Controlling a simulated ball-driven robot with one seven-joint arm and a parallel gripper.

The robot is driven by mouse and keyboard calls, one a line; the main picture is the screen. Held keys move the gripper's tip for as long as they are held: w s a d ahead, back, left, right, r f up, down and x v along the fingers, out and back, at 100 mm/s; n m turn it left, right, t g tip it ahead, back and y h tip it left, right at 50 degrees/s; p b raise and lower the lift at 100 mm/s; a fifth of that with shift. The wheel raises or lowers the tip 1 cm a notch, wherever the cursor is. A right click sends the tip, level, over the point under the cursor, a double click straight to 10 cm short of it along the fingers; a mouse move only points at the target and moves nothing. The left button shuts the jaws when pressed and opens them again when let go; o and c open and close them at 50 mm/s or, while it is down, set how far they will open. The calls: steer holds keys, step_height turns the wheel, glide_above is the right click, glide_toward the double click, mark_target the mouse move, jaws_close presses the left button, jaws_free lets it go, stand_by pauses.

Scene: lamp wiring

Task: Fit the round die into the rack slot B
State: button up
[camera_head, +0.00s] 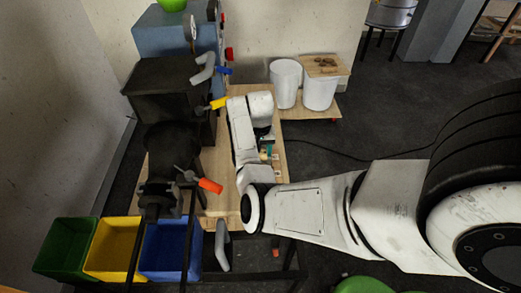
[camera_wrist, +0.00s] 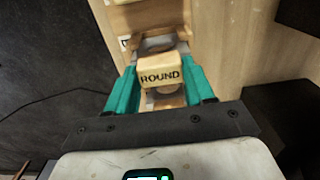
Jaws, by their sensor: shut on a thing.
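The round die is a pale block (camera_wrist: 160,74) marked ROUND, held between the teal fingers of my gripper (camera_wrist: 161,66) in the wrist view. My gripper is shut on it. A wooden rack (camera_wrist: 150,14) shows beyond and beneath the die, with a greyish opening just past it. A small label (camera_wrist: 125,42) sits on the rack's left side, but its letter is too small to read surely. The die hides part of the rack, and I cannot tell whether it touches it. In the head view my gripper (camera_head: 266,150) is over the wooden bench, and my arm hides most of this area.
The wooden bench top (camera_head: 219,170) has free room left of my arm. A dark machine (camera_head: 170,90) with coloured handles stands left. Green, yellow (camera_head: 112,246) and blue bins are at lower left. White buckets (camera_head: 286,82) stand on a low board behind.

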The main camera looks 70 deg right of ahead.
steer(key=shift+f, duration=0.3)
steer(key=o, duration=1.2)
steer(key=shift+o, duration=0.2)
step_height(320, 180, up, 11)
steer(key=s+a+f+n, duration=0.2)
steer(key=s+a+n, duration=0.2)
steer(key=a, duration=0.6)
steer(key=s+a+f+n, duration=0.2)
steer(key=s+a+n, duration=0.2)
steer(key=a, duration=0.7)
steer(key=s+a+f+n+t, duration=0.1)
steer(key=s+a+f+n, duration=0.2)
steer(key=a, duration=0.8)
steer(key=shift+s+n, duration=0.4)
steer(key=shift+n, duration=0.6)
